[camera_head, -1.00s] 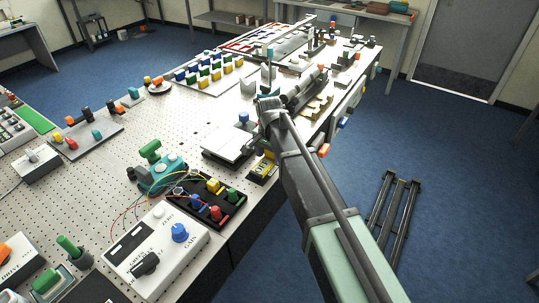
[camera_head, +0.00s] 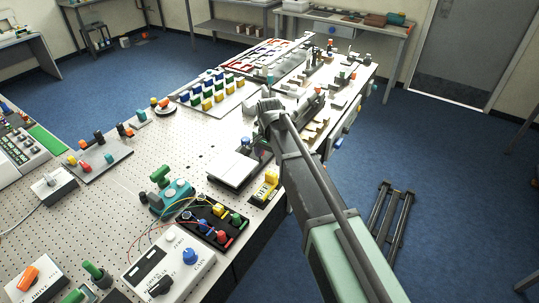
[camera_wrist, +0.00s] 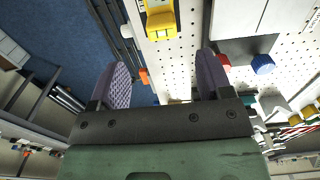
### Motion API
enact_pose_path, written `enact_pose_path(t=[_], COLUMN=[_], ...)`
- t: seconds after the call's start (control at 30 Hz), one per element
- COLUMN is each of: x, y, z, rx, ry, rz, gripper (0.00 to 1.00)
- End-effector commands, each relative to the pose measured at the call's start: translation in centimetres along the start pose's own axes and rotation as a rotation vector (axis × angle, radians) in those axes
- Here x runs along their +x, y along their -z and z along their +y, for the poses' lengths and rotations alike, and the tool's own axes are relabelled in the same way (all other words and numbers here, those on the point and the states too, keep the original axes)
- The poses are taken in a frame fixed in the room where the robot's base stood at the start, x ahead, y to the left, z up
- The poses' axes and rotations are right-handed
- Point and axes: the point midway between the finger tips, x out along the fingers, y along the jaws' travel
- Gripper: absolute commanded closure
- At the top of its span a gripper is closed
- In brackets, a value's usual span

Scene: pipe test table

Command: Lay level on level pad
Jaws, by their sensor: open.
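My gripper (camera_wrist: 163,82) is open, with nothing between its two purple-grey fingers in the wrist view. In the head view the end of my arm (camera_head: 272,112) is over the table's right edge, and its fingers are not clear. I cannot tell for certain which object is the level or which is its pad. A yellow piece on a white plate marked OFF (camera_head: 266,187) lies near the table edge; in the wrist view the yellow piece (camera_wrist: 161,24) is beyond the fingertips. Beside it is a pale flat plate (camera_head: 232,169), with a blue knob (camera_head: 245,142) behind it.
The perforated table (camera_head: 130,205) is crowded. A white box with a blue dial (camera_head: 190,256), a black board with coloured plugs (camera_head: 214,224) and a teal device (camera_head: 170,197) stand nearer. Coloured blocks (camera_head: 213,92) and several fittings fill the far end.

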Motion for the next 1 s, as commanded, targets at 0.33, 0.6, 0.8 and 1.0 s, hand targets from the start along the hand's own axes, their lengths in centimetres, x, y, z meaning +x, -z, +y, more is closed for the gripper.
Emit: enact_pose_path(t=[0.33,0.6,0.8,1.0], x=[-0.4,-0.4,-0.4,-0.1], y=[-0.4,-7.2,-9.3,-9.1], z=[2.0,23.5,28.1,27.9], rx=[-0.022,-0.389,-0.527,-0.528], ry=[0.000,-0.001,-0.001,-0.001], rz=[0.000,0.000,0.000,0.000], gripper=[0.28,0.28,0.28,0.28])
